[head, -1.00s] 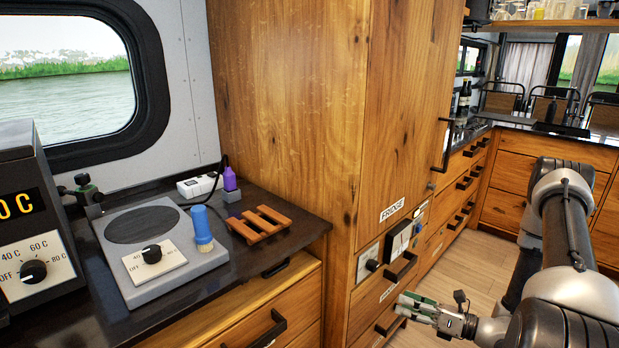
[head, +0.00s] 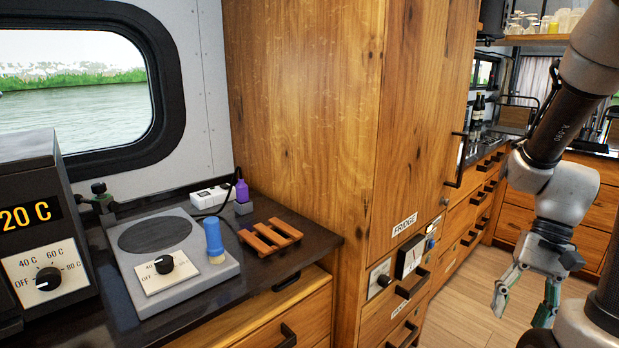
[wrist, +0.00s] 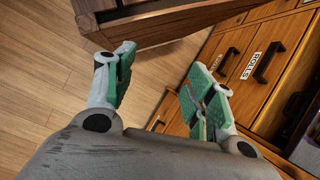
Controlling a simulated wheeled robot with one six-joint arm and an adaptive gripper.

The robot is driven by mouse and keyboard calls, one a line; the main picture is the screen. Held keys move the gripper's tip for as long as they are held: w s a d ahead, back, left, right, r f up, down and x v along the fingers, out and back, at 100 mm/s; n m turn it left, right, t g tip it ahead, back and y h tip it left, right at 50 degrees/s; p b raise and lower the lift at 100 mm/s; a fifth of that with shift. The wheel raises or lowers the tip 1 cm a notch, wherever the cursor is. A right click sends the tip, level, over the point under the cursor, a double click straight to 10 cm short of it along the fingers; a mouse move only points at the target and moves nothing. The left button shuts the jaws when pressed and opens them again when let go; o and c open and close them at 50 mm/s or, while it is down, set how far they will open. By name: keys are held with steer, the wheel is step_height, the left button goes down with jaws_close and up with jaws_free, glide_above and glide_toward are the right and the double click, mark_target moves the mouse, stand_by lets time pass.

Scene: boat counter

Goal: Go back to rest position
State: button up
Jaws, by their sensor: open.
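My gripper (head: 524,300) hangs pointing down over the wooden floor at the right of the head view, beside the cabinets. My arm is folded above it. Its fingers are apart with nothing between them. In the wrist view my gripper (wrist: 155,90) also shows its two green-padded fingers spread and empty. Drawer fronts with labels, one reading ROLLS (wrist: 250,65), lie beyond the right finger. Nothing touches the fingers.
The tall wooden fridge cabinet (head: 300,110) stands between the left counter and my arm. Floor (head: 465,300) is clear beside the gripper.

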step_height(320, 180, up, 16)
steer(key=a+n+t+h, duration=0.2)
steer(key=n+t+h, duration=0.1)
steer(key=n+t, duration=0.3)
steer(key=shift+s+a+t+h, duration=0.2)
steer(key=shift+s+t+h, duration=0.15)
steer(key=shift+t, duration=0.45)
